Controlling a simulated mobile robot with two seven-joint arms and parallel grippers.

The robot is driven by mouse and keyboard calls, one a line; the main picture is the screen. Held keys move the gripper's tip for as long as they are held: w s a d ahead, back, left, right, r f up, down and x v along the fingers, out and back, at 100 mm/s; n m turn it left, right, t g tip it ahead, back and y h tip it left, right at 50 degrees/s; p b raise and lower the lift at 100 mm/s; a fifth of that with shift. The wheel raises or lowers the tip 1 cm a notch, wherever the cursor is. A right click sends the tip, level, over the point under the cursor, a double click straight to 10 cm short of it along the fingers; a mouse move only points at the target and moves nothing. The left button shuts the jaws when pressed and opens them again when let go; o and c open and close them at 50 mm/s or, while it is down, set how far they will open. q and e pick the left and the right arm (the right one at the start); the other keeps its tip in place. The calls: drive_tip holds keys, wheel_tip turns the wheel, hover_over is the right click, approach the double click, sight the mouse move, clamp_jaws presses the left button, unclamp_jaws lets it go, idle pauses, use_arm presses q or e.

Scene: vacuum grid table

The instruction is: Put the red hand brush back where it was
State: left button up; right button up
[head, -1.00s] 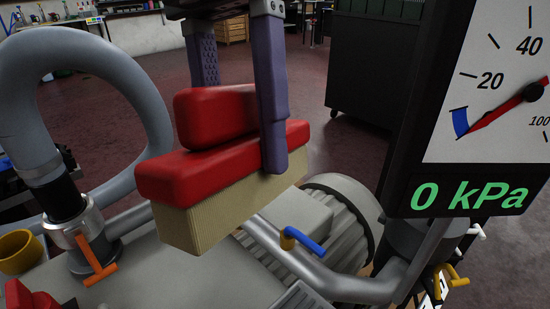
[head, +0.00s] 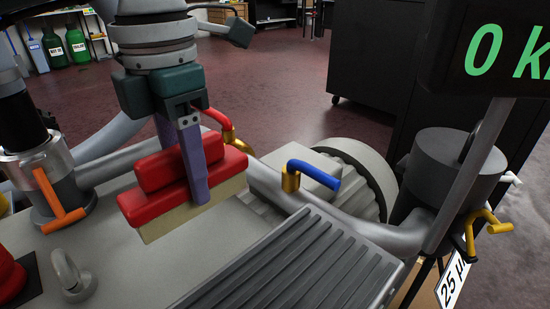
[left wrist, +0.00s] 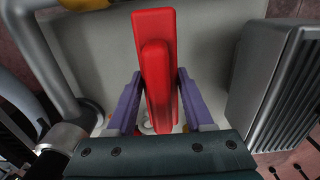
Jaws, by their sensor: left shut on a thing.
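The red hand brush (head: 150,202) has a raised red grip and pale bristles pointing down. It is over the grey table top, left of the blue-handled valve. Whether its bristles touch the surface I cannot tell. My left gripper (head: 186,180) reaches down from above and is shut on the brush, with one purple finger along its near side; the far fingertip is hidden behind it. In the left wrist view the brush (left wrist: 157,60) stands between both fingers of the gripper (left wrist: 159,75). My right gripper is not in view.
A blue-handled valve (head: 313,172) and a red-handled valve (head: 215,122) sit close behind and right of the brush. A ribbed grey block (head: 290,265) is at front right. An orange-handled fitting (head: 60,210) and metal ring (head: 72,275) are left. Bare table top lies in front.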

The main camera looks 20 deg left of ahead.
sight(196, 212)
use_arm(q)
drive_tip(key=shift+f+b, duration=0.85)
drive_tip(key=shift+f, duration=2.35)
drive_tip(key=shift+f, duration=0.1)
drive_tip(key=o, duration=1.2)
wheel_tip(196, 212, up, 12)
drive_tip(key=p, duration=0.4)
